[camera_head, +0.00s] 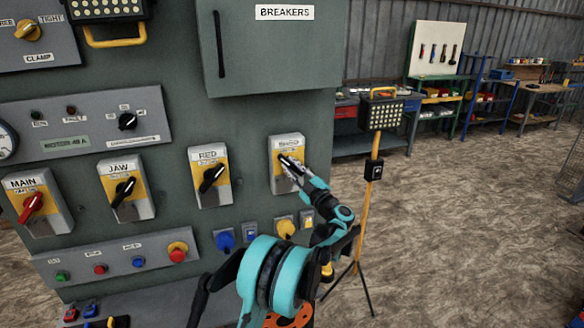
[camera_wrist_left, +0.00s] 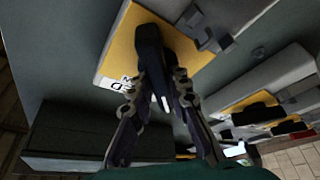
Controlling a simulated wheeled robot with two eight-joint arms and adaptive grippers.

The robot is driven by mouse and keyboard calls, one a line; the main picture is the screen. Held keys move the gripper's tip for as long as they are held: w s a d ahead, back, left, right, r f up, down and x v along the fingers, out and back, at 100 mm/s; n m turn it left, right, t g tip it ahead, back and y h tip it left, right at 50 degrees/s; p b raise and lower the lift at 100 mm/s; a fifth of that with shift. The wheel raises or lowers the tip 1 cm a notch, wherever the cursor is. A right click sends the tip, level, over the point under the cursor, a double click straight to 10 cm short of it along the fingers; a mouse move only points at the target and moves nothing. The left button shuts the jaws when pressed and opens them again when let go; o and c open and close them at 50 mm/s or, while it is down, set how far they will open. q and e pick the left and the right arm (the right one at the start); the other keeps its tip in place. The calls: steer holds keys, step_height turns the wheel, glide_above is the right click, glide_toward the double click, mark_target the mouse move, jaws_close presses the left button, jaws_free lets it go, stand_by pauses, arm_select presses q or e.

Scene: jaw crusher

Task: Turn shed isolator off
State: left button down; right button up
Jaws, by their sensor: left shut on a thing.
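The shed isolator (camera_head: 278,180) is a grey box with a yellow face on the right of the green panel. Its label is small and partly blurred in the head view. My left gripper (camera_head: 289,163) is at its face, shut on the black rotary handle. In the left wrist view the black handle (camera_wrist_left: 149,42) stands out from the yellow plate (camera_wrist_left: 118,51), with the fingers of my left gripper (camera_wrist_left: 160,85) on its two sides. The fingers hide much of the handle in the head view, so its exact angle is hard to tell there. My right gripper is not in view.
The red isolator (camera_head: 207,192), jaw isolator (camera_head: 128,205) and main isolator (camera_head: 42,215) line up to the left. The breakers box (camera_head: 270,50) juts out above. Blue and yellow sockets (camera_head: 225,240) sit below. A tripod lamp (camera_head: 382,113) stands right; the floor beyond is open.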

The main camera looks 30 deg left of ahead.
arm_select(q)
steer(key=c, duration=1.4)
jaws_free()
steer(key=shift+c, duration=0.2)
steer(key=v, duration=1.2)
